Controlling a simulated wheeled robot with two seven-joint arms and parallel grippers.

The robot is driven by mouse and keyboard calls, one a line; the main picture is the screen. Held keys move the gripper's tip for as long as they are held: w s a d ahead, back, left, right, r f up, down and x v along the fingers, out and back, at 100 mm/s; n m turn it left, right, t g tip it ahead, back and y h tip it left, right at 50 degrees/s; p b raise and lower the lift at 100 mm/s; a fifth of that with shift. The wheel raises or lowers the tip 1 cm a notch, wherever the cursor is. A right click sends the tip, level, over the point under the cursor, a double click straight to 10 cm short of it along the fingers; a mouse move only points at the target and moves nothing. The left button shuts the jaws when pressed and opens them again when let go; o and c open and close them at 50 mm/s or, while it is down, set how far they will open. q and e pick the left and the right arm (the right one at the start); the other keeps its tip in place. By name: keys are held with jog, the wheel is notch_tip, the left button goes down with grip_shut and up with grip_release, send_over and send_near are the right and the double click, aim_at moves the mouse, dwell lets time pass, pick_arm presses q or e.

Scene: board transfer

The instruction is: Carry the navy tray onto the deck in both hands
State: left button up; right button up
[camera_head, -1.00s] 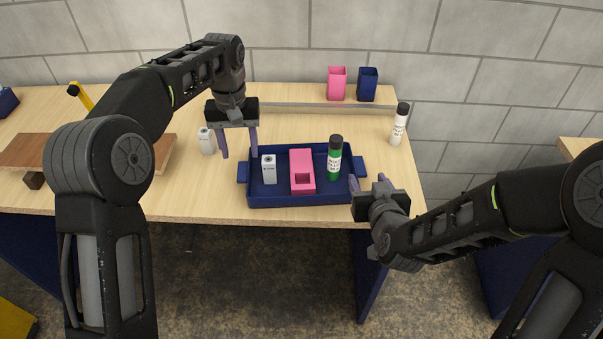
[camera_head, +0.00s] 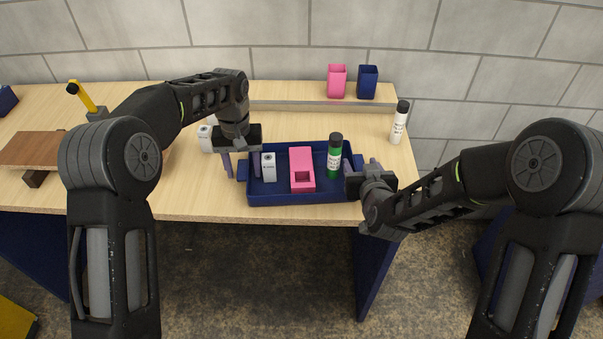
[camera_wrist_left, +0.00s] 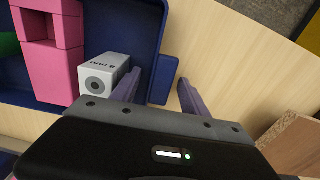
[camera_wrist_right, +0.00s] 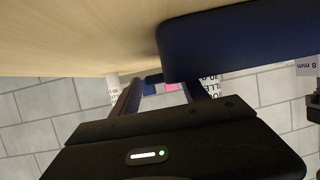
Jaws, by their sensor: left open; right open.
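The navy tray (camera_head: 270,199) lies on the wooden table near its front edge. It holds a white box (camera_head: 268,168), a pink block (camera_head: 301,170) with a square opening, and an upright green bottle (camera_head: 334,158) with a dark cap. My left gripper (camera_head: 242,166) is open at the tray's left end; in the left wrist view its fingers (camera_wrist_left: 175,95) stand on either side of the tray's handle tab (camera_wrist_left: 165,80). My right gripper (camera_head: 360,168) is open at the tray's right end. The right wrist view shows its fingers (camera_wrist_right: 165,95) beside the navy wall; whether they straddle the right handle is unclear.
The deck seems to be the brown board (camera_head: 30,149) on the table's left, partly behind my left arm. A yellow-handled tool (camera_head: 82,97) stands behind it.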

pick_arm(q)
jog(key=shift+c, duration=0.5)
pick_arm(e)
jog(key=shift+c, duration=0.5)
pick_arm(q)
grip_shut()
pick_arm(e)
grip_shut()
pick_arm(q)
jog(key=shift+r, duration=0.1)
pick_arm(e)
jog(key=shift+r, duration=0.1)
